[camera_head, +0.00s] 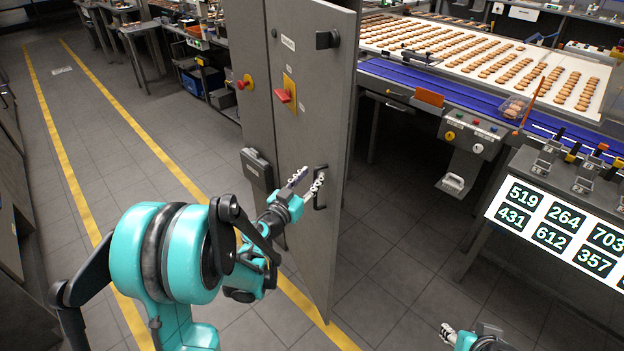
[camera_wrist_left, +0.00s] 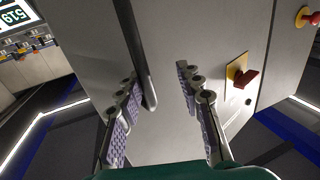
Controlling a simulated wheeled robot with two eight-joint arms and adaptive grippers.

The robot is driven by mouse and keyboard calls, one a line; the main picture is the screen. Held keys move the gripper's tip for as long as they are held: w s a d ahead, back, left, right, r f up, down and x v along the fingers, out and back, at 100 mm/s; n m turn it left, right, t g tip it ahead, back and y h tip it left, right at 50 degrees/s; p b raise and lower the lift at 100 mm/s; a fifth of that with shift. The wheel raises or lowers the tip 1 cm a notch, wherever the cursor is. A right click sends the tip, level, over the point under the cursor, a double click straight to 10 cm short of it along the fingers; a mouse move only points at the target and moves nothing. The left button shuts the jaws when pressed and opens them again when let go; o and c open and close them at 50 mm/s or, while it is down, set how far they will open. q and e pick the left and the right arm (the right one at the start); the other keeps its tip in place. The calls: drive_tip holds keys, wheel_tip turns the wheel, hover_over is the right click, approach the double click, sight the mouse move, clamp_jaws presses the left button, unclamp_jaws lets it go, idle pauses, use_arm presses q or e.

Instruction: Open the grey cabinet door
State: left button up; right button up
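The grey cabinet door (camera_head: 303,135) stands upright in the middle of the head view and fills much of the left wrist view (camera_wrist_left: 165,135). Its dark upright handle (camera_head: 320,203) is near the door's right edge; a dark bar, apparently the handle, shows in the wrist view (camera_wrist_left: 148,88). My left gripper (camera_head: 308,182) is open in front of the door at handle height. One finger overlaps the handle in view; the other is to its left, apart. I cannot tell whether they touch. My right gripper (camera_head: 448,334) shows only partly at the bottom edge.
A red switch (camera_head: 284,96) on a yellow plate and a dark box (camera_head: 256,168) are on the cabinet's front. The biscuit conveyor (camera_head: 470,95) is behind to the right, and a number display (camera_head: 560,235) is at the right. The floor right of the door is clear.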

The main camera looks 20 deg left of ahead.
use_arm(q)
drive_tip(key=shift+s+d, duration=0.15)
drive_tip(key=s+a, duration=0.2)
drive_tip(key=s, duration=0.9)
drive_tip(key=shift+s, duration=0.35)
